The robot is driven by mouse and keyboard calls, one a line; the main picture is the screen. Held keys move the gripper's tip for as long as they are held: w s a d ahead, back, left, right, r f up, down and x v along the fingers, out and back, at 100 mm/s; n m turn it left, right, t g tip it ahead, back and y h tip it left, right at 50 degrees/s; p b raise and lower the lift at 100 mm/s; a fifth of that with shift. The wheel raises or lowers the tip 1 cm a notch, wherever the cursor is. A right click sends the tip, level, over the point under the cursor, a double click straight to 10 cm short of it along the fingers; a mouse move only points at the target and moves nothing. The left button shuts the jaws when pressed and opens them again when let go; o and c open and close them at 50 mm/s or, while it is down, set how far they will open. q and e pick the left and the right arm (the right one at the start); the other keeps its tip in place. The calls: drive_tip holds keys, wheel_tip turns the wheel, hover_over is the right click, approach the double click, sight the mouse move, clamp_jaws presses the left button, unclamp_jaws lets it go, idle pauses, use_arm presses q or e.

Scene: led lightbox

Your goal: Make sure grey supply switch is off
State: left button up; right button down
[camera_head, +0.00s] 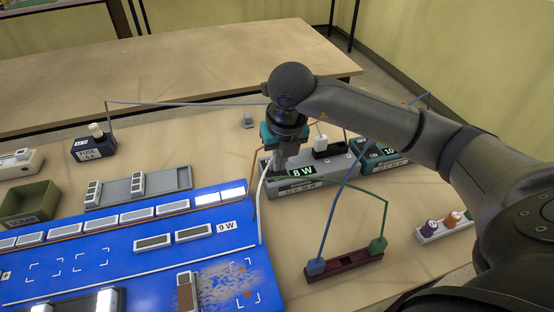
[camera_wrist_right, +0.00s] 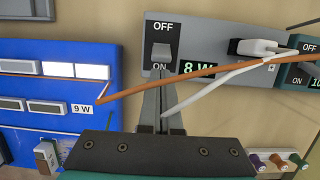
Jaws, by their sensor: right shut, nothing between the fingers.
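The grey supply (camera_head: 310,180) lies in the middle of the table, with a lit display reading 8 W. Its switch (camera_wrist_right: 161,52) shows in the right wrist view as a pale grey rocker on a dark plate, with OFF above and ON below. I cannot tell for sure which way the rocker is tipped. My right gripper (camera_wrist_right: 161,84) is shut and empty, its tips just below the switch at the ON label; whether they touch it is unclear. In the head view, the right gripper (camera_head: 280,165) hides the switch. My left gripper is not in view.
An orange and a white cable (camera_wrist_right: 215,84) cross in front of the supply beside my fingers. A teal unit (camera_head: 385,153) stands right of it. The blue panel (camera_head: 130,248), partly lit, lies left. A dark red terminal block (camera_head: 345,262) sits in front.

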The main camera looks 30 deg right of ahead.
drive_tip(key=shift+w, duration=0.1)
drive_tip(key=shift+w+d, duration=0.1)
drive_tip(key=shift+w, duration=0.25)
drive_tip(key=shift+w+d+f+b, duration=0.1)
drive_tip(key=shift+w+b, duration=0.15)
drive_tip(key=shift+w, duration=0.2)
drive_tip(key=shift+w+d+f+b, duration=0.1)
drive_tip(key=shift+w+b, duration=0.1)
drive_tip(key=shift+w, duration=0.25)
drive_tip(key=shift+s+a, duration=0.2)
drive_tip(key=shift+s, duration=0.55)
wheel_tip(320, 180, up, 7)
drive_tip(key=p, duration=0.5)
drive_tip(key=shift+w+r, duration=0.2)
drive_tip(key=shift+w, duration=0.1)
drive_tip(key=shift+d, duration=0.1)
drive_tip(key=shift+s, duration=0.1)
